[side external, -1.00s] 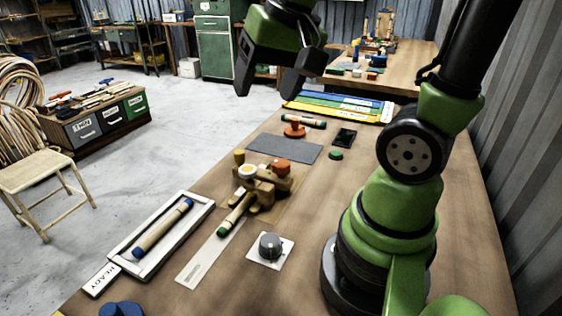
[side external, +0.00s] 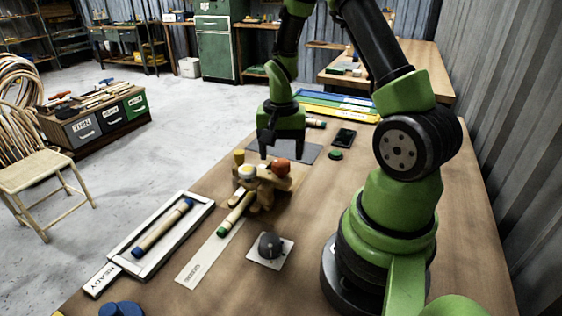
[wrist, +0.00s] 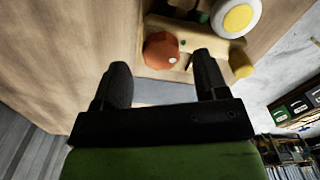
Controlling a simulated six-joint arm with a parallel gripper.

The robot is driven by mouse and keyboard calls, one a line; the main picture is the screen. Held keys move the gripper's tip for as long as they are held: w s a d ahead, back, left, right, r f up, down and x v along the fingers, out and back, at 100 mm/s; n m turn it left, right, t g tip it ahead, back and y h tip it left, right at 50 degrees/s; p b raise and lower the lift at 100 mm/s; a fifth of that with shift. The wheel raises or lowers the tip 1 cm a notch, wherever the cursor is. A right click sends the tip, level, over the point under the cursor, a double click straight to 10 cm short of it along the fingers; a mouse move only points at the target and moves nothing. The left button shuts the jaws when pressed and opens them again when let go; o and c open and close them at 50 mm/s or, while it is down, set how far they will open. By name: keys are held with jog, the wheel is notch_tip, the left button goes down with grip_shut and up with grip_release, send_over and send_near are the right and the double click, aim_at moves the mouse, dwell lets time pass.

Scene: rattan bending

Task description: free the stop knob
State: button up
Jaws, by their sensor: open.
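A wooden bending jig (side external: 262,190) stands on the bench. An orange-red knob (side external: 281,168) sits on its right side; I take this for the stop knob. A white and yellow round cap (side external: 247,172) and a yellow peg (side external: 239,157) are left of it. My gripper (side external: 281,150) points down just behind the jig, open and empty. In the wrist view, the orange knob (wrist: 161,50) shows between and just beyond the open fingertips (wrist: 162,64). I cannot tell whether they touch it.
A green-tipped rattan piece (side external: 236,213) runs from the jig's front over a pale strip. A white tray (side external: 203,208) with a blue-tipped piece lies left. A dark dial (side external: 270,245) on a white plate is in front. A grey mat (side external: 308,152) lies behind.

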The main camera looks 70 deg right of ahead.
aim_at(281, 164)
jog(key=shift+f, duration=1.65)
jog(key=shift+c, duration=0.2)
jog(key=c, duration=0.9)
